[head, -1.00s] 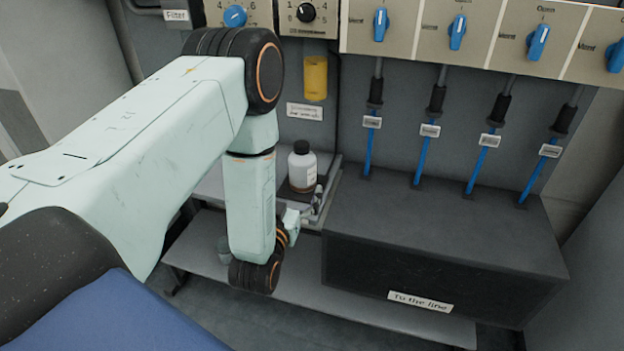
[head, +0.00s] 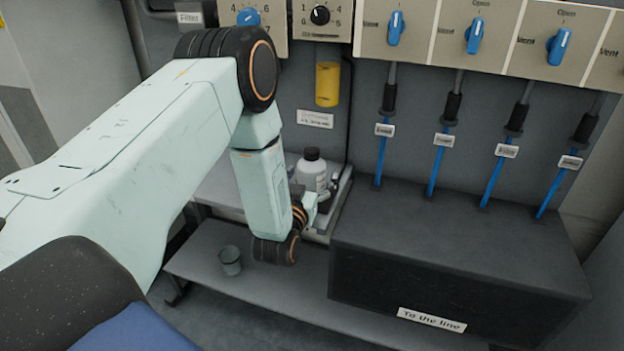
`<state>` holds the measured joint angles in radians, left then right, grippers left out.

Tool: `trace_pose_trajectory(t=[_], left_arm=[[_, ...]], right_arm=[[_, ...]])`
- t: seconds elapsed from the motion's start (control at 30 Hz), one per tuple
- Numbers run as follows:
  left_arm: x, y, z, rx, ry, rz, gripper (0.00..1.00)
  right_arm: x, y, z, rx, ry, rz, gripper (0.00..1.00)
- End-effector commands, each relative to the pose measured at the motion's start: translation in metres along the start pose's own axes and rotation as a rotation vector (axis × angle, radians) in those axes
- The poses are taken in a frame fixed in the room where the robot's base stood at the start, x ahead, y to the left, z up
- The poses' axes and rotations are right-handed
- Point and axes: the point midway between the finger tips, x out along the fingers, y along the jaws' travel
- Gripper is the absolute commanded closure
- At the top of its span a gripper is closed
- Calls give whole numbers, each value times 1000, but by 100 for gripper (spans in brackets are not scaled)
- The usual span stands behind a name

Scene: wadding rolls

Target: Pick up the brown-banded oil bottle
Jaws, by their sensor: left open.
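A white bottle (head: 312,168) with a dark cap stands upright on a small grey platform at the back, above the shelf. Its lower part is partly hidden by my left wrist and gripper, and I cannot make out a brown band on it. My left gripper (head: 318,196) is open, right at the front of the bottle's lower part. Its fingers are small and partly hidden by the wrist, so I cannot tell whether they touch the bottle or stand around it. My right gripper is not in view.
A dark box (head: 455,265) labelled "To the line" stands close on the right. A small grey cup (head: 230,260) sits on the low shelf (head: 200,245). A yellow cylinder (head: 327,84) hangs on the wall behind. Blue rods (head: 435,165) and a valve panel (head: 490,35) are at right.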

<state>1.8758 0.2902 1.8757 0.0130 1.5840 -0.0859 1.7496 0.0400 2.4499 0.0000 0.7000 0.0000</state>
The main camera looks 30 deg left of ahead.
Motion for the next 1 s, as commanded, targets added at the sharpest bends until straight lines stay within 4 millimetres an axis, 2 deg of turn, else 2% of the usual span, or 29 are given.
trace_pose_trajectory(t=[0.13,0.9,1.0], left_arm=[[0,1,0,0,0,0,14],[-1,1,0,0,0,0,79],[-1,1,0,0,0,0,80]], right_arm=[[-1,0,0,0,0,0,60],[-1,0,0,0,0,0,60],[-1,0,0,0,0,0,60]])
